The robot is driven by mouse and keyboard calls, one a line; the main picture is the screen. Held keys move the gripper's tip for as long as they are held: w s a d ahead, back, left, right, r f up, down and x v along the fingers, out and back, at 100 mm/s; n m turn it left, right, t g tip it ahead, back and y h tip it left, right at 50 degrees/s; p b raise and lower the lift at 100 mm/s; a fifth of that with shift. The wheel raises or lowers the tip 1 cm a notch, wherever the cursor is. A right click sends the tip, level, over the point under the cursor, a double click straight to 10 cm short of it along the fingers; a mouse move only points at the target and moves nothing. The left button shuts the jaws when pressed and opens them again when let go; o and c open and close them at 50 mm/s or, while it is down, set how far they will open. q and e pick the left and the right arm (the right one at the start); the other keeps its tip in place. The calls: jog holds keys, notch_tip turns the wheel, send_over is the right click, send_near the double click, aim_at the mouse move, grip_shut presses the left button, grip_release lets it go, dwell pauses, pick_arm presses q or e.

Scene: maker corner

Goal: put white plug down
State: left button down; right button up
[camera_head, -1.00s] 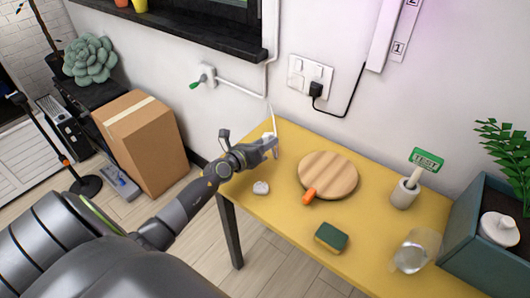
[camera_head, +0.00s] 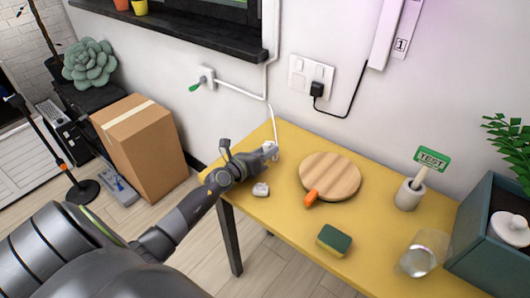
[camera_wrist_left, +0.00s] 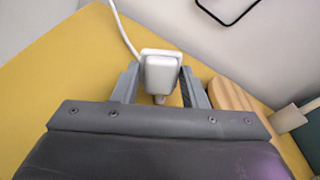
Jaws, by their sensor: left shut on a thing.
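The white plug (camera_wrist_left: 161,72) is between the two fingers of my left gripper (camera_wrist_left: 160,88) in the left wrist view, with its white cord running up from it. In the head view my left gripper (camera_head: 268,152) is at the table's back left edge, and the plug (camera_head: 272,146) shows small at its tip. The gripper is shut on the plug, close over the yellow table (camera_head: 285,232). I cannot tell whether the plug touches the tabletop. My right gripper is not in view.
A small white object (camera_head: 261,189) lies just in front of my left gripper. A round wooden board (camera_head: 332,174), an orange object (camera_head: 311,198), a sponge (camera_head: 334,240), a glass (camera_head: 416,257) and a holder (camera_head: 408,194) stand further right. The wall sockets (camera_head: 311,78) are behind.

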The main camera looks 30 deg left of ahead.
pick_arm(q)
jog(key=c, duration=1.2)
grip_release()
jog(key=shift+s+f, duration=0.1)
jog(key=shift+f, duration=0.2)
jog(key=o, duration=0.3)
jog(key=shift+f, duration=0.15)
jog(key=shift+o, duration=0.2)
jog(key=shift+s, duration=0.1)
jog(key=shift+r+p, duration=0.55)
jog(key=shift+p, duration=0.05)
jog(key=s, duration=0.3)
jog(key=s+a+r, duration=0.1)
jog(key=s, duration=0.3)
jog(key=s+r, duration=0.1)
jog(key=s, duration=0.3)
jog(key=shift+a+p, duration=0.35)
jog(key=shift+a, duration=0.05)
jog(key=shift+s, duration=0.2)
